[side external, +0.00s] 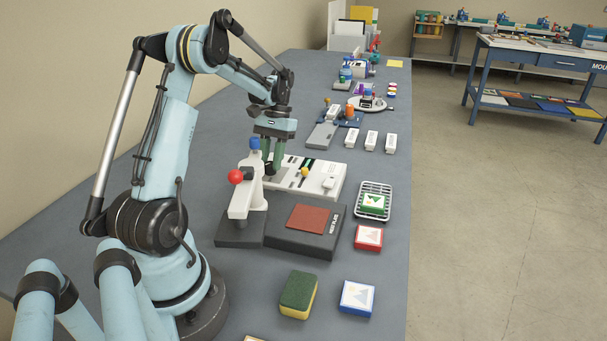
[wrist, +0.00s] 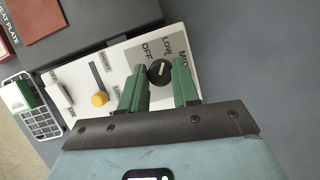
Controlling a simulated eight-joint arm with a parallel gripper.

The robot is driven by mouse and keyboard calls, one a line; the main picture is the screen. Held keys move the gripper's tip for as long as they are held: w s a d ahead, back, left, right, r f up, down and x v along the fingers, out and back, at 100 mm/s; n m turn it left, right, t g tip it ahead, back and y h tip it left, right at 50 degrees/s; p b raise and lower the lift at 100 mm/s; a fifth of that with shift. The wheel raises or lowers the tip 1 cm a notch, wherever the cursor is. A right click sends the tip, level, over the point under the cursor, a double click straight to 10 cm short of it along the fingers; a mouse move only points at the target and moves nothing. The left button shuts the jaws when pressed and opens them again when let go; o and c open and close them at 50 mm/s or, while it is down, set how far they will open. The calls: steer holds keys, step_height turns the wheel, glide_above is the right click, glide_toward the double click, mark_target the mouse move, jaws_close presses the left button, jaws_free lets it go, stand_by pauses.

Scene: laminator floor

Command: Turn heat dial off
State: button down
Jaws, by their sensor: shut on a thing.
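The heat dial (wrist: 159,72) is a round black knob with a pale pointer mark, set on a white control panel (wrist: 118,66). OFF, LOW and MID are printed around it. The mark leans toward the LOW and MID side, but its exact setting is hard to read. My gripper (wrist: 160,78) has its green fingers on either side of the dial and is shut on it. In the side external view, my gripper (side external: 269,165) points down at the left end of the white panel (side external: 318,172). The dial is mostly hidden there by the fingers.
A yellow-knobbed slider (wrist: 99,99) sits beside the dial on the panel. A white press with a red-ball lever (side external: 236,177) and a dark heat plate base (side external: 305,245) stand in front. A wire rack (side external: 374,188) is to the right.

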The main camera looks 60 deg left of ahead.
steer(key=n+t, duration=0.1)
steer(key=n, duration=0.1)
steer(key=n+h, duration=0.1)
steer(key=n, duration=0.2)
steer(key=shift+s+a+n+t, duration=0.15)
steer(key=shift+n+t, duration=0.15)
steer(key=shift+t, duration=0.1)
steer(key=n+t, duration=0.1)
steer(key=n, duration=0.3)
steer(key=shift+s+n+t+h, duration=0.1)
steer(key=shift+n+t+h, duration=0.2)
steer(key=shift+n+t, duration=0.1)
steer(key=c, duration=0.9)
jaws_free()
steer(key=shift+o, duration=0.2)
steer(key=shift+r, duration=0.1)
steer(key=v, duration=1.2)
